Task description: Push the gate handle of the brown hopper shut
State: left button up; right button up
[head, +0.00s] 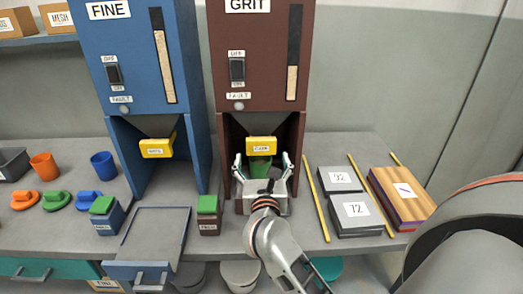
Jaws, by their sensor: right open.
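The brown hopper (260,60), labelled GRIT, stands at the centre back of the bench. Its yellow gate handle (261,146) shows at the front under the spout. A green cup (260,167) stands below the handle, partly hidden by my gripper. My right gripper (261,160) is open in front of the hopper bay. Its two fingers point inward, one on each side of the cup and close below the handle. I cannot tell whether they touch either. My left gripper is out of view.
A blue hopper (137,55) labelled FINE, with its own yellow handle (157,147), stands to the left. A tray (153,234) and small green-topped blocks sit in front. Dark numbered plates (340,179) and yellow rods lie right. Cups and coloured lids (56,201) lie far left.

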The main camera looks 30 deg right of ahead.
jog(key=v, duration=0.3)
jog(key=shift+s+a, duration=0.15)
jog(key=shift+s, duration=0.1)
dwell(0.5)
